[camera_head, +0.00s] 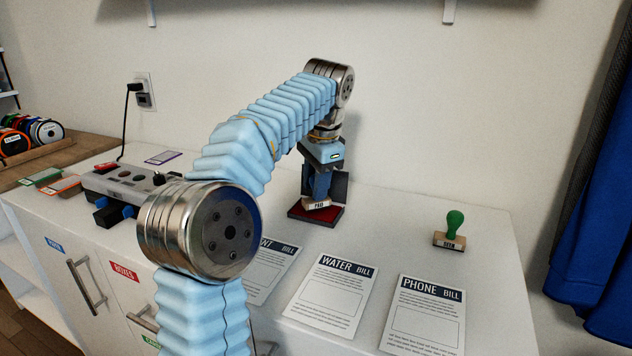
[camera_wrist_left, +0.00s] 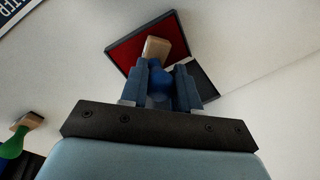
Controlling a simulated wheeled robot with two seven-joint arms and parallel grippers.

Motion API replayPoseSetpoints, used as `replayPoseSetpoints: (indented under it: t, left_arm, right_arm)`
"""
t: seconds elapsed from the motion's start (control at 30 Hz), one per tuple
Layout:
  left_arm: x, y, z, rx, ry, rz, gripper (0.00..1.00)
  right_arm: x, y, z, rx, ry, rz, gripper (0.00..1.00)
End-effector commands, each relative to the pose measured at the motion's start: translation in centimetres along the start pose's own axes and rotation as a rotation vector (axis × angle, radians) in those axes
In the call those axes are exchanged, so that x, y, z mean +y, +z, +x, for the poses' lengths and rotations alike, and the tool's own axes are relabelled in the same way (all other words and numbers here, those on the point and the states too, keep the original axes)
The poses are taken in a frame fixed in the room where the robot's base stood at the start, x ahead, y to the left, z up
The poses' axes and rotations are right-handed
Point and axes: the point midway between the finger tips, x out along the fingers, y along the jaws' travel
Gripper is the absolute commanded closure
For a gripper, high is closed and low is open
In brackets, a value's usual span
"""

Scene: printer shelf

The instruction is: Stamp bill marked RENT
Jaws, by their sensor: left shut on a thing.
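My left gripper (camera_head: 320,184) is shut on the blue-handled stamp (camera_head: 317,204), whose wooden base reads PAID. The stamp is upright over the open red ink pad (camera_head: 302,213); I cannot tell whether it touches the pad. In the left wrist view the fingers (camera_wrist_left: 160,85) close around the blue handle, with the wooden base (camera_wrist_left: 157,47) over the red pad (camera_wrist_left: 127,52). A bill (camera_head: 276,262) partly hidden by my left arm shows only "NT BILL"; it lies left of the WATER bill (camera_head: 335,290). My right gripper is out of view.
The PHONE bill (camera_head: 428,312) lies at the front right. A green-handled stamp (camera_head: 452,235) stands behind it and also shows in the left wrist view (camera_wrist_left: 14,140). A grey device with knobs (camera_head: 125,182) sits at the left. The white top between pad and green stamp is clear.

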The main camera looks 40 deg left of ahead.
Motion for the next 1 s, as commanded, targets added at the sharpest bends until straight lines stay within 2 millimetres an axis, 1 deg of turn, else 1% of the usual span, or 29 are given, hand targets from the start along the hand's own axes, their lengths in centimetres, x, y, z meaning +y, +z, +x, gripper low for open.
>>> replayPoseSetpoints:
  t: [0.57, 1.0]
  left_arm:
    - [0.14, 0.01, 0.73, 0.000, 0.000, 0.000, 0.89]
    - [0.12, 0.01, 0.65, 0.000, 0.000, 0.000, 0.89]
  right_arm:
    - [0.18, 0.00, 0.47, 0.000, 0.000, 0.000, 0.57]
    - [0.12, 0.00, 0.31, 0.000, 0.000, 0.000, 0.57]
